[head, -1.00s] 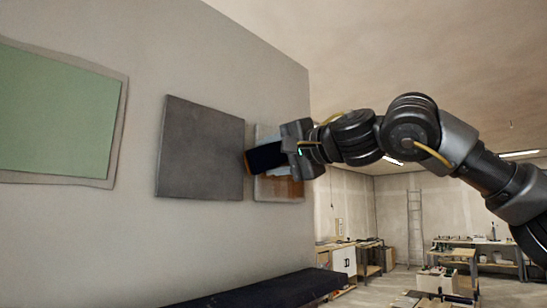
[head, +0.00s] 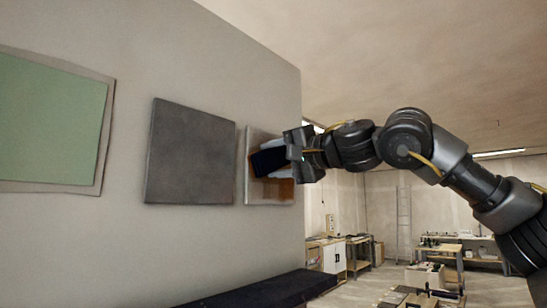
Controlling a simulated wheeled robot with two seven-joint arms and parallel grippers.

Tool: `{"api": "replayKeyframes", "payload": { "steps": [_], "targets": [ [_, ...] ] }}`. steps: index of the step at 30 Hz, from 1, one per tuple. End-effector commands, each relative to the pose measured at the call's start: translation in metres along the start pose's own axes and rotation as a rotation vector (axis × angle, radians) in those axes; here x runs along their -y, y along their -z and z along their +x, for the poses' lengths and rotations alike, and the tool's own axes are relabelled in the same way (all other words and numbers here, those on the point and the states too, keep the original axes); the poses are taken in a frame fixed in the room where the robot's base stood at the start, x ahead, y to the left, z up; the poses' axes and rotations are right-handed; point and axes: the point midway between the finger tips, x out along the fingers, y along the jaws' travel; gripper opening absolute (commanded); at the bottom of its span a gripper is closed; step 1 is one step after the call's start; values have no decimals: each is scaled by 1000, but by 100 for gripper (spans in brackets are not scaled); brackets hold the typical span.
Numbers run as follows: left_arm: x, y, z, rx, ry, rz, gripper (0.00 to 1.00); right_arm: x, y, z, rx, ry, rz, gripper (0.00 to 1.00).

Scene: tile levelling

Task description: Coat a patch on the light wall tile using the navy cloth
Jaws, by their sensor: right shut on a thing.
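The light wall tile (head: 254,190) hangs at the right end of the wall, with a brownish-orange patch (head: 278,189) on its lower part. My right gripper (head: 290,155) is shut on the navy cloth (head: 268,161), which is in front of the tile's middle. I cannot tell whether the cloth touches the tile. The gripper and cloth hide part of the tile's right side. My left gripper is not in view.
A dark grey tile (head: 190,152) hangs left of the light tile, and a green panel (head: 50,120) hangs farther left. A dark bench top (head: 260,293) runs below. Workbenches (head: 450,255) and a ladder (head: 404,215) stand in the room behind.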

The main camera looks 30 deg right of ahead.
Motion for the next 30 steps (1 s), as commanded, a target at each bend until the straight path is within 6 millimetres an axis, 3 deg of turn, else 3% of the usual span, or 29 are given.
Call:
{"api": "replayKeyframes", "payload": {
  "steps": [9,17,30],
  "targets": [
    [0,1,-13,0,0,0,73,-10,26,-1,-1,-1,4,31],
    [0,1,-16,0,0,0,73,-13,32,-2,-1,-1,2,31],
    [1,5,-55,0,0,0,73,-22,61,-1,-3,-2,1,31]
  ]
}}
